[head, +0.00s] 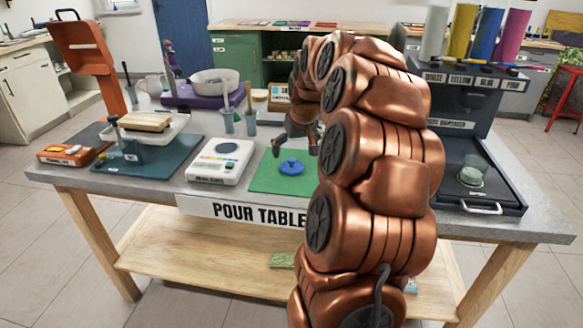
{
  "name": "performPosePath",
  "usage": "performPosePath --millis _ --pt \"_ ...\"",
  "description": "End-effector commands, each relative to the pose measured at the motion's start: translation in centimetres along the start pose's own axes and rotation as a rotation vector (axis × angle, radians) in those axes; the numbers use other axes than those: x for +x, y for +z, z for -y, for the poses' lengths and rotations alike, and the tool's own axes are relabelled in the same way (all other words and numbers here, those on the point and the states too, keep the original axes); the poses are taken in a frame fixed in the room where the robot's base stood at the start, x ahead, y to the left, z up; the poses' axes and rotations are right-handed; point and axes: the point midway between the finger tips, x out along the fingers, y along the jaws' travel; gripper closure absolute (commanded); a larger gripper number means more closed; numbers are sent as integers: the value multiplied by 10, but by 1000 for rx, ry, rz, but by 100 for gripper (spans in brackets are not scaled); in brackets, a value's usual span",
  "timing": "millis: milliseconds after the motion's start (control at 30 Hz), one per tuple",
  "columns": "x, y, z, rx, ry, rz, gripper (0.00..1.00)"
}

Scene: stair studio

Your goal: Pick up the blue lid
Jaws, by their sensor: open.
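The blue lid (291,167) is a small round disc with a raised knob. It lies on a green mat (262,181) on the pour table, near the front edge. My gripper (294,150) is above the lid and apart from it, pointing down, small and dark in the head view. It is open, with nothing seen between its fingers. My copper arm hides the right part of the mat and the table behind it.
A white scale (220,161) stands left of the mat. Cups (228,120) with sticks and a purple-based mixer (205,92) stand behind it. A dark dispenser (465,120) with a glass (472,172) is at the right.

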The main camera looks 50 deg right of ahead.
Motion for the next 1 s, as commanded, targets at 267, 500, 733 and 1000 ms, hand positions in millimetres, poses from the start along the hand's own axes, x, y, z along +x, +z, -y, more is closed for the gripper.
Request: performPosePath --millis 267,500,733,1000 --pt "22 5 -2 1 -1 4 0" --pt "51 7 -2 0 -1 1 0" --pt "54 6 -2 0 0 -1 0" --pt "54 6 -2 0 0 -1 25"
